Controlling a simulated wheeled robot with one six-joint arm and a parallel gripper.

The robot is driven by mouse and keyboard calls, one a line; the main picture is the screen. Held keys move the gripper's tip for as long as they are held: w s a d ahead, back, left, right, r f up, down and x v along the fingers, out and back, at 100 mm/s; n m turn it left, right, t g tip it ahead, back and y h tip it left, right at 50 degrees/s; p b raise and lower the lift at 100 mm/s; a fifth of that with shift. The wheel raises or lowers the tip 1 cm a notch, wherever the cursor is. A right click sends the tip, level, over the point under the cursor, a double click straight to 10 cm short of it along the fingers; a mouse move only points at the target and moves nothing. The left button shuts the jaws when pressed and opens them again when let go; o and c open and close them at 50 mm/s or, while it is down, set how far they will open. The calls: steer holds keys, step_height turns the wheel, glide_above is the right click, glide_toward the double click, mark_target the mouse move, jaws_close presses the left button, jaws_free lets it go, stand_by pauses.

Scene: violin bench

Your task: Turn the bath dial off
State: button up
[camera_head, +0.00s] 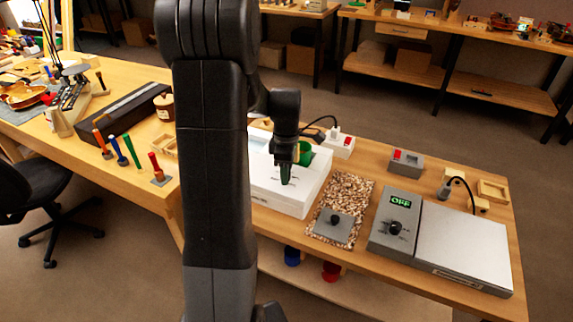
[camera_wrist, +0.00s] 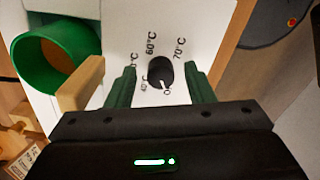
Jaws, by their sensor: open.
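The bath is a white box (camera_head: 310,192) on the bench in the head view. Its white front panel (camera_wrist: 118,20) fills the middle of the wrist view. The bath dial (camera_wrist: 160,71) is a small black knob, ringed by printed temperatures including 60°C and 70°C. Its white mark points down towards a partly hidden label starting with "O". My gripper (camera_wrist: 160,88) has green fingers, open on either side of the dial with a visible gap around it. In the head view my gripper (camera_head: 285,172) is over the bath's front and hides the dial.
A green cylinder (camera_head: 305,154) stands at the bath; it also shows in the wrist view (camera_wrist: 50,58) beside a wooden piece (camera_wrist: 80,84) near my left finger. Right of the bath are a speckled mat (camera_head: 349,189) and a grey unit (camera_head: 392,238) reading OFF.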

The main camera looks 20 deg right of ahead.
step_height(320, 180, up, 14)
stand_by(0.5)
steer(key=shift+f, duration=0.15)
step_height(320, 180, down, 14)
steer(key=shift+r, duration=0.1)
stand_by(0.6)
